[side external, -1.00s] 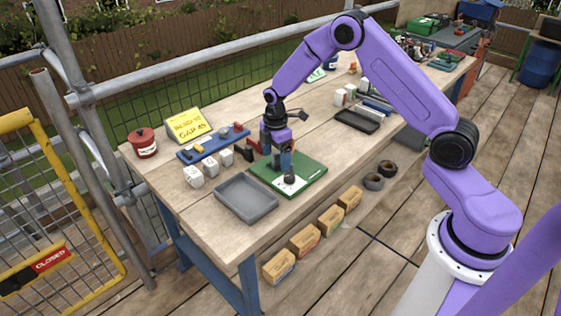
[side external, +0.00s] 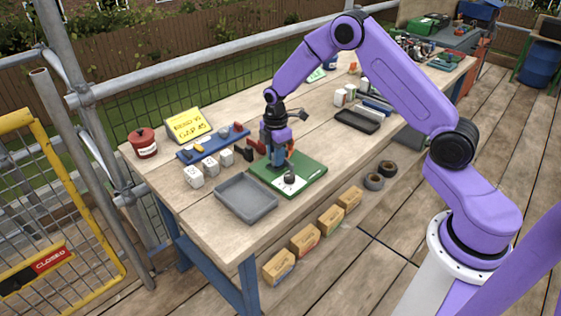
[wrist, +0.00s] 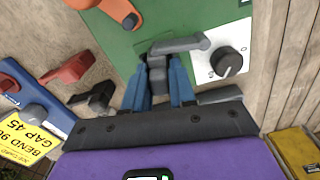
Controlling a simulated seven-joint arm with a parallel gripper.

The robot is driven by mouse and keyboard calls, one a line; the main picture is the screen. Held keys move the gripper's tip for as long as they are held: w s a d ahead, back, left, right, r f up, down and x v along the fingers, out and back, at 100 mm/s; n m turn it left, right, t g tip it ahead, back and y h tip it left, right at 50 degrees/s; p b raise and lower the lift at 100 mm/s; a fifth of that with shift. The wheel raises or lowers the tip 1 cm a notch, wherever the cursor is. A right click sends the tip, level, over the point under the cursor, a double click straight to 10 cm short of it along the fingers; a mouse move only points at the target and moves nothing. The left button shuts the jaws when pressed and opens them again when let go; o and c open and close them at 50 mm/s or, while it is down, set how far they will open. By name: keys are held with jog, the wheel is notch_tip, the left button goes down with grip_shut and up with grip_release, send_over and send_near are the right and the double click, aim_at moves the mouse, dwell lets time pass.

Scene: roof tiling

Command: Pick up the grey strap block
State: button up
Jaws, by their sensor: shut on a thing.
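My gripper (wrist: 160,92) has blue fingers and points down over the green board (wrist: 215,12). In the wrist view its fingers are closed around a dark grey block (wrist: 157,75), which I take to be the grey strap block. A grey bar (wrist: 180,45) lies just beyond the block; I cannot tell whether they are joined. A dark round knob (wrist: 227,62) on a white plate is to the right of the fingers. In the side view my gripper (side external: 278,162) is low over the green board (side external: 308,174), and the block is too small there to make out.
A grey tray (side external: 245,214) is at the front left of the board. White blocks (side external: 193,177), a blue rack (side external: 203,148), a yellow sign (side external: 188,124) and a red pot (side external: 144,143) stand to the left. A black tray (side external: 357,121) is farther right. Bare wood lies between.

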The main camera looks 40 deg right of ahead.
jog(key=shift+r, duration=2.2)
